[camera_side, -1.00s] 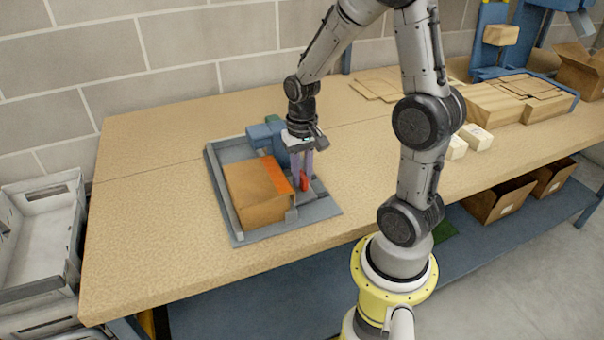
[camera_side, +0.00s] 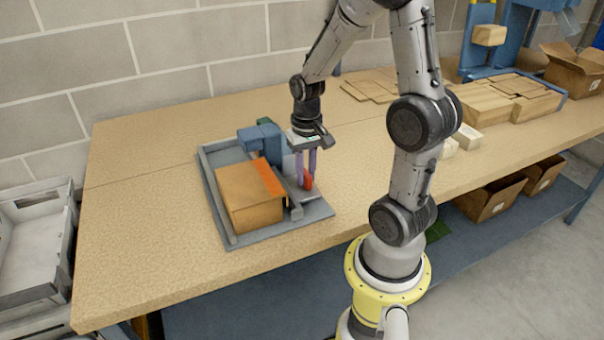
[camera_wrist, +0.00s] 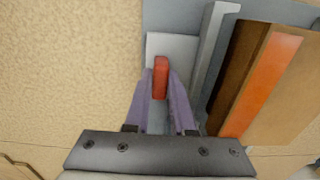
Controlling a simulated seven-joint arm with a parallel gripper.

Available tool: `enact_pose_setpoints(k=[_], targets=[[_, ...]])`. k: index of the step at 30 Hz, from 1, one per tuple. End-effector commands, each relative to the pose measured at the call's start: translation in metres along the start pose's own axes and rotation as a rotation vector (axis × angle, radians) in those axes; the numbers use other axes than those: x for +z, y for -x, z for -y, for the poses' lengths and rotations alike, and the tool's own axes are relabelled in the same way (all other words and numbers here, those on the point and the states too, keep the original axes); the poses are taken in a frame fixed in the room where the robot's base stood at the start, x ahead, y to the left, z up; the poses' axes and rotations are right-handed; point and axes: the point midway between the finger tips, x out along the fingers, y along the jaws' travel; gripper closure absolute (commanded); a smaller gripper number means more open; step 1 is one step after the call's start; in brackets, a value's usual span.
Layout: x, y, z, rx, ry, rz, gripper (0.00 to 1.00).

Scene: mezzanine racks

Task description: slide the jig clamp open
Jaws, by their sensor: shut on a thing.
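The jig is a grey tray (camera_side: 222,205) on the bench, with a cardboard box (camera_side: 248,198) in it that has an orange strip along its top. The clamp has a grey bar (camera_side: 295,205) along the box's right side and a red handle (camera_side: 309,182). My gripper (camera_side: 305,178) points down at the jig's right side, its purple fingers shut on the red handle. In the wrist view, the fingers (camera_wrist: 161,88) sit on either side of the red handle (camera_wrist: 160,72). The clamp bar (camera_wrist: 212,55) shows there with a narrow gap to the box (camera_wrist: 240,70).
A blue block-like fixture (camera_side: 262,140) stands at the jig's back, close to my gripper. Flat boards (camera_side: 370,84) and wooden blocks (camera_side: 490,100) lie farther right. A grey crate (camera_side: 35,240) stands left of the bench. Bare bench surrounds the jig.

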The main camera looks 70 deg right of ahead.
Motion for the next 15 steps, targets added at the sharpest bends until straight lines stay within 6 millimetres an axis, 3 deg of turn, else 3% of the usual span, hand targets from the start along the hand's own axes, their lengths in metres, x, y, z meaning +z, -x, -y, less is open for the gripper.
enact_pose_setpoints(k=[3,4,8,15], targets=[[-0.0009,0.001,-0.0048,0.009,0.002,-0.003,1.0],[-0.0008,0.001,-0.005,0.009,0.002,-0.003,0.74],[-0.0007,0.0009,-0.0043,0.009,0.002,-0.003,0.51],[-0.0004,0.0004,-0.0033,0.007,0.002,-0.001,0.47]])
